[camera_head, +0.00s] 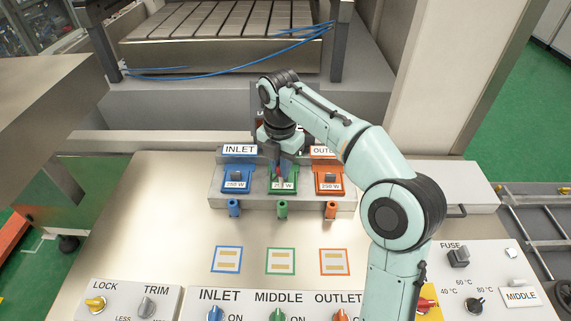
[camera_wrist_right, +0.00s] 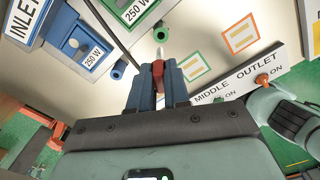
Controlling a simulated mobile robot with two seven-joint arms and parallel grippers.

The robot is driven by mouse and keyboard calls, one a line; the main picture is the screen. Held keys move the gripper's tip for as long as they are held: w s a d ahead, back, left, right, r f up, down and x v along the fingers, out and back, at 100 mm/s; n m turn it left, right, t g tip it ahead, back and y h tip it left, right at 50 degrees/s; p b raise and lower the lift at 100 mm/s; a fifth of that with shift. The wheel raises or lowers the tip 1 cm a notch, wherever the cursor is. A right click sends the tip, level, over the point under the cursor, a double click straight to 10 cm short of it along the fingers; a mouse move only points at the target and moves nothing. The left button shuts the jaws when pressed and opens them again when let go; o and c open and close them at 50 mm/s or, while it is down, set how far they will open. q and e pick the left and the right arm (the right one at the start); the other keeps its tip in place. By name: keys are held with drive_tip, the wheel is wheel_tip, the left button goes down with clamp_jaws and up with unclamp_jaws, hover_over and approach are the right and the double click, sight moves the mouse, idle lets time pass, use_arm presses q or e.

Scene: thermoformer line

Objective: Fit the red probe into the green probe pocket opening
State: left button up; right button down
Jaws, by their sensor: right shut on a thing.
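The red probe (camera_wrist_right: 158,72) is held between the blue-grey fingers of my right gripper (camera_wrist_right: 160,80), with a pale thin tip pointing away from the gripper. In the head view my right gripper (camera_head: 281,170) is over the green middle unit, and the probe is mostly hidden there. The green probe pocket (camera_head: 282,209) is a short green tube at the front of that unit. In the wrist view the green tube (camera_wrist_right: 161,32) lies just beyond the probe's tip. I cannot tell whether the tip touches it. My left gripper is out of view.
A blue pocket tube (camera_head: 234,208) stands to the left and an orange-red one (camera_head: 330,209) to the right. The INLET sign (camera_head: 239,150) rises behind the blue unit. Colour-framed cards (camera_head: 280,261) lie on the panel in front. My right arm covers the panel's right part.

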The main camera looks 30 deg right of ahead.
sight(282, 187)
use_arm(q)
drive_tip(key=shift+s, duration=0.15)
use_arm(e)
drive_tip(key=shift+s, duration=0.15)
drive_tip(key=shift+f, duration=0.1)
drive_tip(key=shift+f, duration=0.35)
drive_tip(key=shift+f+b, duration=1)
drive_tip(key=shift+f, duration=1.4)
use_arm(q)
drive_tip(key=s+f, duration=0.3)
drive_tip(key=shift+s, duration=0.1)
use_arm(e)
drive_tip(key=shift+f, duration=0.1)
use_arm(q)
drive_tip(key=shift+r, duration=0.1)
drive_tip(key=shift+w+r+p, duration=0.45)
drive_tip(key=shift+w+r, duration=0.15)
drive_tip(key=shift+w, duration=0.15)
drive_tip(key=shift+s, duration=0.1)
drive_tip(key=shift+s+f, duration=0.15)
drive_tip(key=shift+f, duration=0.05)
use_arm(e)
drive_tip(key=shift+f, duration=0.35)
